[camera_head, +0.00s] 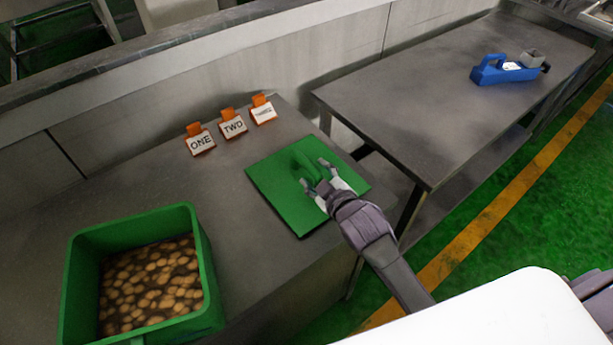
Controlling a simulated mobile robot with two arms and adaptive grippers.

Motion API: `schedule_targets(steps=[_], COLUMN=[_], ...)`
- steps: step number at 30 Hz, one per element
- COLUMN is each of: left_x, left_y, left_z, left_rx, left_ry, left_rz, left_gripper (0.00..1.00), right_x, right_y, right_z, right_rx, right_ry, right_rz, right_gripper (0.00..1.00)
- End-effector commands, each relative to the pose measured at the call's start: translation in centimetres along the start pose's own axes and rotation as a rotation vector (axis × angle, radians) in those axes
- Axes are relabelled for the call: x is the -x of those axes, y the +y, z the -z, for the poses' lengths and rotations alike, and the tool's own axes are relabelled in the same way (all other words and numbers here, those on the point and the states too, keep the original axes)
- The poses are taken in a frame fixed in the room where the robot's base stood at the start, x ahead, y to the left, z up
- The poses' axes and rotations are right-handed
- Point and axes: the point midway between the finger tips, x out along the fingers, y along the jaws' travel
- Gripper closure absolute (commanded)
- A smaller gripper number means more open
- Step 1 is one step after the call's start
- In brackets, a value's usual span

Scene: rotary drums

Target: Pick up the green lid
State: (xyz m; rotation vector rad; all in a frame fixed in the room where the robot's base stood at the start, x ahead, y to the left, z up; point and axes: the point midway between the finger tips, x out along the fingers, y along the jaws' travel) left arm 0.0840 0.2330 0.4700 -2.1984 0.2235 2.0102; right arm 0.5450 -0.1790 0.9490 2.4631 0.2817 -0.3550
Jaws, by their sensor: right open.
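The green lid (275,187) lies flat on the grey table (115,194). It is a square sheet with a raised green handle (304,166) on top. My right gripper (315,174) is over the lid at its right half, with its open fingers at the handle. Whether the fingers touch the handle, I cannot tell. The green bin (207,268) stands open at the lower left, with many brown round items inside. My left gripper is not in view.
Cards marked ONE (200,142), TWO (233,127) and a third (263,112) stand behind the lid. A second table (430,120) holds a blue tape dispenser (497,71). A low wall (220,75) runs behind the tables.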

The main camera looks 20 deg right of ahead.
Motion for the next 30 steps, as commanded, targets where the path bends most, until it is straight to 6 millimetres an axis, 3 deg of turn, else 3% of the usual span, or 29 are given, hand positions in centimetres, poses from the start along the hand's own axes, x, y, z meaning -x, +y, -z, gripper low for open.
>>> schedule_targets(steps=[7,15,25,30], left_x=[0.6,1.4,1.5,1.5], left_y=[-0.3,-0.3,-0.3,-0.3], left_z=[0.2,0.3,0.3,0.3], left_rx=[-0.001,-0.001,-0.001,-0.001], left_ry=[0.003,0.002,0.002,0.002], left_rz=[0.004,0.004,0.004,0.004], left_gripper=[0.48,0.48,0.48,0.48], right_x=[-1.8,-5.3,-5.9,-5.9], right_y=[0.1,0.0,0.0,0.0], right_z=[0.3,0.3,0.2,0.2], right_rx=[-0.002,-0.002,-0.001,-0.001], right_ry=[0.000,-0.001,-0.001,-0.001], right_rz=[0.001,0.001,0.001,0.001], right_gripper=[0.45,0.45,0.45,0.72])
